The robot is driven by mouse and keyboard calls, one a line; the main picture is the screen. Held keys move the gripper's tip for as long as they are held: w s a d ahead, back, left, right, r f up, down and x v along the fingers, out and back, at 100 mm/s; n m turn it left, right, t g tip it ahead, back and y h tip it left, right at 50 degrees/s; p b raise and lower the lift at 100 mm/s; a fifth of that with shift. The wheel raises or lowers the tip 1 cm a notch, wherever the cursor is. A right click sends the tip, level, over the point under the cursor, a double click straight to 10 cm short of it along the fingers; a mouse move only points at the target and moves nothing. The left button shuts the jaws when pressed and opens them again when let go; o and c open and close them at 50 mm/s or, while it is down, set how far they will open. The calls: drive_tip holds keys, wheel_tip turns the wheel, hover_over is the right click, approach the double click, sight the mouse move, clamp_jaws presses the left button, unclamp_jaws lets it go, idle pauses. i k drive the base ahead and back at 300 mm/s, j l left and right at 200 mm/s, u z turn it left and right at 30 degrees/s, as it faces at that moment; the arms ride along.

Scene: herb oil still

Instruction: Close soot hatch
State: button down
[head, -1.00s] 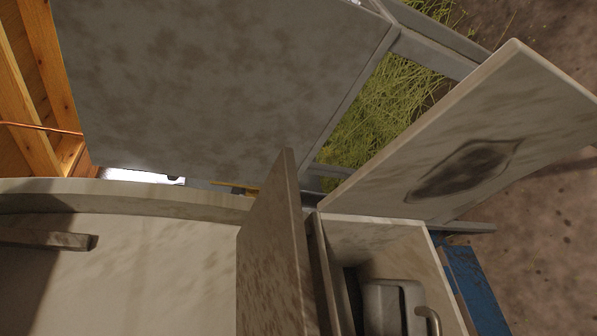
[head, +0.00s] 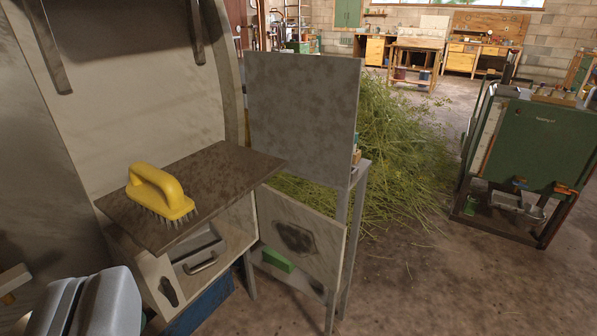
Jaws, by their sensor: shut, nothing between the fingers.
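The soot hatch (head: 322,262) is a pale panel with a dark soot stain on the face towards me. It stands open, swung out to the right of a pale box (head: 243,232) below a brown shelf. Inside the open box is a grey part with a curved metal handle (head: 201,264). The shelf hides much of the box, and I cannot make out the hinge clearly. My gripper is not in view.
A yellow-handled brush (head: 160,191) lies on the brown shelf (head: 225,185) above the box. A grey metal panel on legs (head: 302,110) stands behind the hatch, with a heap of cut herbs (head: 395,150) beyond. A green cabinet (head: 535,145) stands right. Floor (head: 420,285) is clear front right.

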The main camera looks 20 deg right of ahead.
sight(311, 240)
drive_tip(key=l+u, duration=0.55)
drive_tip(key=u, duration=0.15)
drive_tip(key=l+u, duration=0.3)
drive_tip(key=k+l+u, duration=0.1)
drive_tip(key=l, duration=0.35)
drive_tip(key=k+l+u, duration=0.15)
drive_tip(key=l, duration=0.3)
drive_tip(key=k+l+u, duration=0.1)
drive_tip(key=k+l, duration=0.2)
drive_tip(key=k+l+u, duration=0.1)
drive_tip(key=l, duration=0.45)
drive_tip(key=k+l+u, duration=0.15)
drive_tip(key=k+l, duration=0.4)
drive_tip(key=l, duration=0.15)
drive_tip(key=k+l, duration=0.2)
drive_tip(key=l, duration=0.2)
drive_tip(key=k+l, duration=0.25)
drive_tip(key=l, duration=0.2)
